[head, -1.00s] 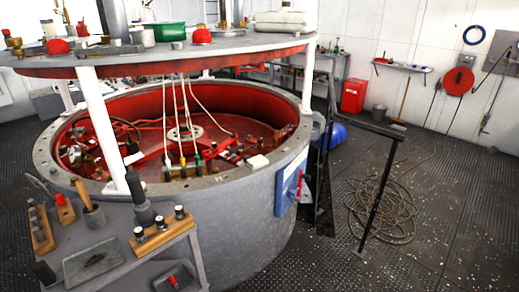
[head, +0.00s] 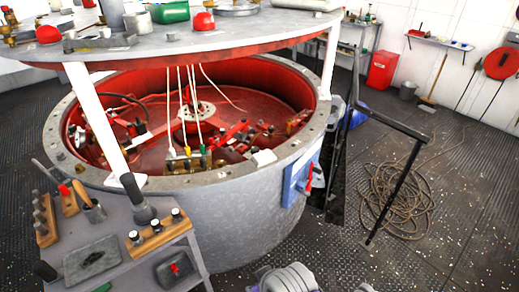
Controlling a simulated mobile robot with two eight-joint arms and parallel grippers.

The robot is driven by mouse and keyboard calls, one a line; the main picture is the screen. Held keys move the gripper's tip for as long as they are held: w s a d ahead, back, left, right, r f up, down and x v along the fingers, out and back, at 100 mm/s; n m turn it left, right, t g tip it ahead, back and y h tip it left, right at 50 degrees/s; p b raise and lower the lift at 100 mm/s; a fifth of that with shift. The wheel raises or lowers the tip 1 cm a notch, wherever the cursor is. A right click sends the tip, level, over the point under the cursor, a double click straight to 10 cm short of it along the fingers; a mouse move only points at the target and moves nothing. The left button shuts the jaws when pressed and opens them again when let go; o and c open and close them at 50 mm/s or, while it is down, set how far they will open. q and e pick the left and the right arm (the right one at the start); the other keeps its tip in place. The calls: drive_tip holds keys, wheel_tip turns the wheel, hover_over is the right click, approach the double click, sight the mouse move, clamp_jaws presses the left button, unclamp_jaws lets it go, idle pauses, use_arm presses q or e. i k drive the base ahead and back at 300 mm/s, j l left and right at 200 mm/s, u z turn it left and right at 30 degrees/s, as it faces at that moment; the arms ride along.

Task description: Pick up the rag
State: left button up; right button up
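I cannot make out a rag for certain. A small white flat thing (head: 264,157) lies on the front right of the grey vat's rim (head: 225,177); it may be folded cloth, but it is too small to tell. Neither of my grippers shows. Grey rounded parts at the bottom edge look like my own arm, with no fingers visible.
A side bench at lower left holds a grey tray (head: 92,258), a wooden block with knobs (head: 158,233) and a dark tray with a red piece (head: 174,268). A round raised table (head: 215,38) overhangs the vat. A black railing (head: 397,190) and coiled hose (head: 398,198) stand right.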

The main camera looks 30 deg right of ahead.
sight(264, 157)
drive_tip(key=i+l+u, duration=0.15)
drive_tip(key=l, duration=0.35)
drive_tip(key=i+l+u, duration=0.2)
drive_tip(key=l, duration=0.35)
drive_tip(key=i+l+u, duration=0.15)
drive_tip(key=l, duration=0.4)
drive_tip(key=l+u, duration=0.2)
drive_tip(key=l, duration=0.35)
